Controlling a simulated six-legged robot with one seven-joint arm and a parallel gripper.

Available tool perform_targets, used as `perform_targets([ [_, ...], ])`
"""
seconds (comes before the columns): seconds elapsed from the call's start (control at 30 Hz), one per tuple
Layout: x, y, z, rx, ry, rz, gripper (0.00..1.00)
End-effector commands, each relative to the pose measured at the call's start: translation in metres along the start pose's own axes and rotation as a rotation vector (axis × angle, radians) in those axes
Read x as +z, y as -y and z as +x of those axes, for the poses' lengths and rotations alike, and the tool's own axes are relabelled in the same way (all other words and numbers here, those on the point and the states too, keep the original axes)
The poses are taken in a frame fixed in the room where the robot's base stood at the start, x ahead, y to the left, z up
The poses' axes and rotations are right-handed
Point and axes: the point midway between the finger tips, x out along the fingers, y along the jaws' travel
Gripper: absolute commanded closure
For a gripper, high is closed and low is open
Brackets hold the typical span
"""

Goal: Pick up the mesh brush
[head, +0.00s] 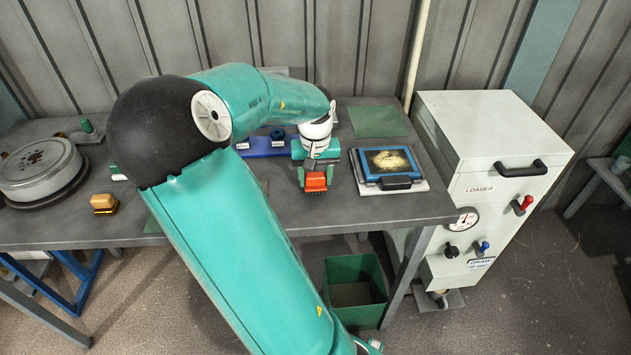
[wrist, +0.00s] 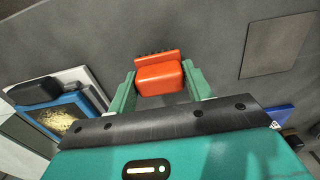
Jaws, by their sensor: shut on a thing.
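The mesh brush appears as an orange-red block with a row of dark bristles along one edge; it shows in the wrist view (wrist: 160,77) between my two green fingers. In the head view the brush (head: 316,182) is at the end of my arm, over the grey table near its front edge. My gripper (head: 315,172) is shut on the brush, with a finger on each side of it in the wrist view. Whether the brush touches the table top is hard to tell.
A blue-framed tray (head: 387,163) lies right of my gripper. A green mat (head: 378,120) lies behind it. A yellow-orange brush (head: 103,203) and a round metal pan (head: 38,168) are at left. A white loader cabinet (head: 495,140) stands right; a green bin (head: 355,315) is below.

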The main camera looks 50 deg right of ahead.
Motion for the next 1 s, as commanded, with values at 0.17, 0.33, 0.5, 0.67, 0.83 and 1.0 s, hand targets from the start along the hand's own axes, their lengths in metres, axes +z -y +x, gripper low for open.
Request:
perform_targets([
  [0.17,0.006,-0.021,-0.038,-0.007,-0.006,0.003,0.74],
  [0.33,0.019,-0.057,-0.077,-0.006,-0.005,0.005,0.74],
  [0.5,0.033,-0.098,-0.094,-0.003,-0.003,0.005,0.74],
  [0.67,0.042,-0.121,-0.105,-0.001,-0.002,0.004,0.74],
  [0.83,0.045,-0.132,-0.110,0.000,-0.001,0.002,0.74],
  [1.0,0.046,-0.133,-0.110,0.001,0.000,0.001,0.74],
])
